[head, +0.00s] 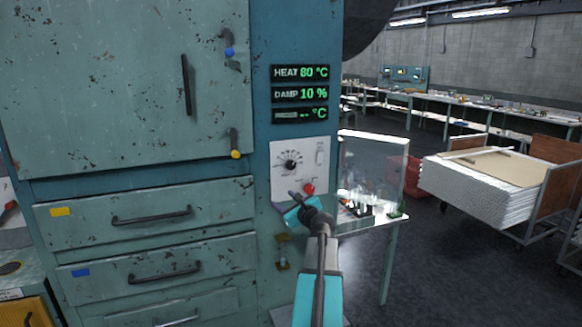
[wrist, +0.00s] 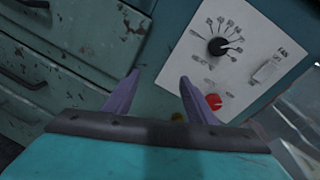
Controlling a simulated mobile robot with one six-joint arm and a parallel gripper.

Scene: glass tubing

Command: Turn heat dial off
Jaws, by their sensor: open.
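The heat dial (head: 290,165) is a black knob with printed marks around it on a white control panel (head: 277,188). The dial shows larger in the wrist view (wrist: 218,46), above and right of my fingertips. The display above it (head: 300,72) reads HEAT 80 °C. My gripper (head: 286,203) is below the panel's dial in the head view. In the wrist view its two purple fingers (wrist: 160,80) are spread apart, with nothing between them. The fingers are apart from the dial.
A red button (wrist: 214,101) sits below the dial, close to my right finger. A FAN switch (wrist: 268,70) is right of the dial. Drawers with handles (head: 150,217) are to the left. A small table with a clear shield (head: 372,165) stands right of the cabinet.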

